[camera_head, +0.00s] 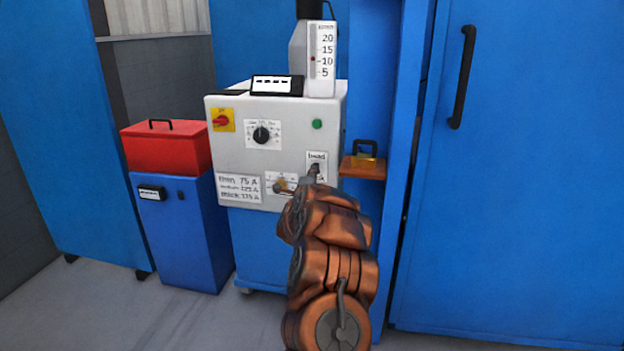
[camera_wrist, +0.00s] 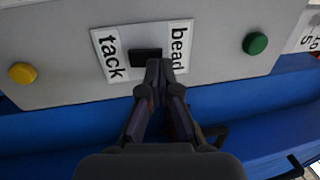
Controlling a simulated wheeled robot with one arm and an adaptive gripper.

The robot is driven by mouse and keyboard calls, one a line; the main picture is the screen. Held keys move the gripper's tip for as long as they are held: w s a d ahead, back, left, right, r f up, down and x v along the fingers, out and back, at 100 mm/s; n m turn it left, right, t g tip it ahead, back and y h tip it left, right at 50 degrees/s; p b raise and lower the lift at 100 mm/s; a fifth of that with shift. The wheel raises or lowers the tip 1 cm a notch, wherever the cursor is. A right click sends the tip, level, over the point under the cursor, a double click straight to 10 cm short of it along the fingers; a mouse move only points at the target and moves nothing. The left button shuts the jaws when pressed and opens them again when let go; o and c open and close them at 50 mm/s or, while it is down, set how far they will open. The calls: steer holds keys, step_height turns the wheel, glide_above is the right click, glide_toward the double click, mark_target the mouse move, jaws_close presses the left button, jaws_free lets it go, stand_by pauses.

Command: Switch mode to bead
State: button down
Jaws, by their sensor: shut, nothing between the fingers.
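The mode switch is a black rocker (camera_wrist: 146,55) on a white plate (camera_wrist: 109,64) on the grey panel. In the wrist view the plate reads "tack" on the left and "bead" on the right. My gripper (camera_wrist: 160,68) is shut and empty. Its fingertips are at the rocker's bead-side end, partly covering it and the edge of the "bead" label. I cannot tell if they touch the rocker. In the head view the switch plate (camera_head: 317,157) shows with the bead label uppermost, and my gripper (camera_head: 312,174) covers its lower part.
A green button (camera_wrist: 255,43) is on the bead side and a yellow knob (camera_wrist: 22,73) on the tack side. The grey machine (camera_head: 225,150) also has a black dial (camera_head: 262,134) and a red switch (camera_head: 221,120). A wooden shelf (camera_head: 360,170) juts out at right.

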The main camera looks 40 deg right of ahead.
steer(key=shift+w+d+r, duration=0.15)
steer(key=shift+w+d, duration=0.15)
steer(key=shift+d, duration=0.25)
steer(key=shift+w+d+r+y+p, duration=0.1)
steer(key=shift+w+r+y+p, duration=0.15)
steer(key=shift+p, duration=0.2)
steer(key=shift+s+d+f, duration=0.1)
steer(key=shift+d+f, duration=0.05)
